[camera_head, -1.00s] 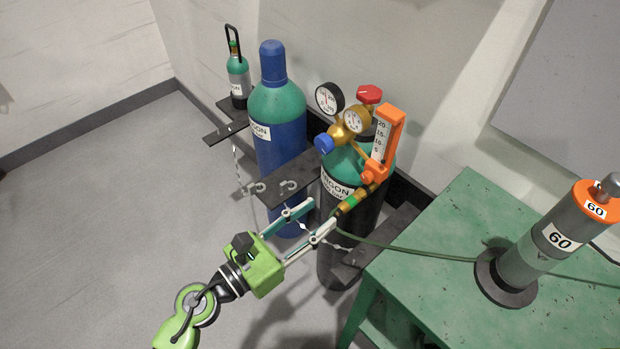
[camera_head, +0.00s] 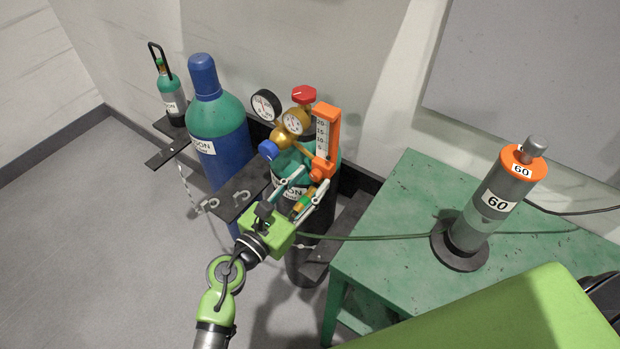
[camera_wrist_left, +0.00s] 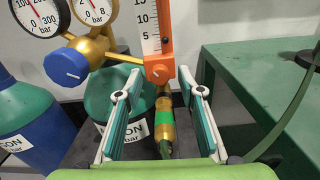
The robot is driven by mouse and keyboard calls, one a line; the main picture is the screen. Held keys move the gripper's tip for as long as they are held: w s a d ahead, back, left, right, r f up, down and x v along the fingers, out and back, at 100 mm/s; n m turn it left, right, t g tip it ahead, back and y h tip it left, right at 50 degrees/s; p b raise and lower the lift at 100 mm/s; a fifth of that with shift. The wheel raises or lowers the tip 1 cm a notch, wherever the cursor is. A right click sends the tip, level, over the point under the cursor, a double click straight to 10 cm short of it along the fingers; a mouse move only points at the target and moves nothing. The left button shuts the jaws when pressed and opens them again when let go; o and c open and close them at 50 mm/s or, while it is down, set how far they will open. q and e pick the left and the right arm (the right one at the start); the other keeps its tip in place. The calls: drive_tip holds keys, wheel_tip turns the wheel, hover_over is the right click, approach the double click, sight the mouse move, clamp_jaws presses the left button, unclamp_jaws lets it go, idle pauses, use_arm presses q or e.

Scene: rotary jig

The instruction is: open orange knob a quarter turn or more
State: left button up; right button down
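The orange knob (camera_wrist_left: 159,73) sits at the bottom of the orange flowmeter (camera_wrist_left: 152,32), facing the left wrist camera. In the head view the knob (camera_head: 319,171) is partly hard to separate from the flowmeter's orange body. My left gripper (camera_head: 309,181) is open, with its fingertips close to the knob. In the left wrist view the open fingers (camera_wrist_left: 160,84) stand on either side of the knob's line, with a gap on each side. Whether the tips reach level with the knob is hard to tell. My right gripper is not in view.
A brass hose fitting (camera_wrist_left: 165,125) hangs below the knob, between the fingers. A blue knob (camera_wrist_left: 66,67) and two gauges are at the left. A green hose (camera_head: 370,238) runs to the green table (camera_head: 400,200), which bears a grey cylinder (camera_head: 490,205).

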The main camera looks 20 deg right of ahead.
use_arm(q)
drive_tip(key=shift+w+d, duration=0.25)
drive_tip(key=shift+d, duration=0.1)
drive_tip(key=shift+c, duration=0.4)
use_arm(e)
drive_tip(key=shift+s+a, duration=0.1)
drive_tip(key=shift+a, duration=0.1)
use_arm(q)
clamp_jaws()
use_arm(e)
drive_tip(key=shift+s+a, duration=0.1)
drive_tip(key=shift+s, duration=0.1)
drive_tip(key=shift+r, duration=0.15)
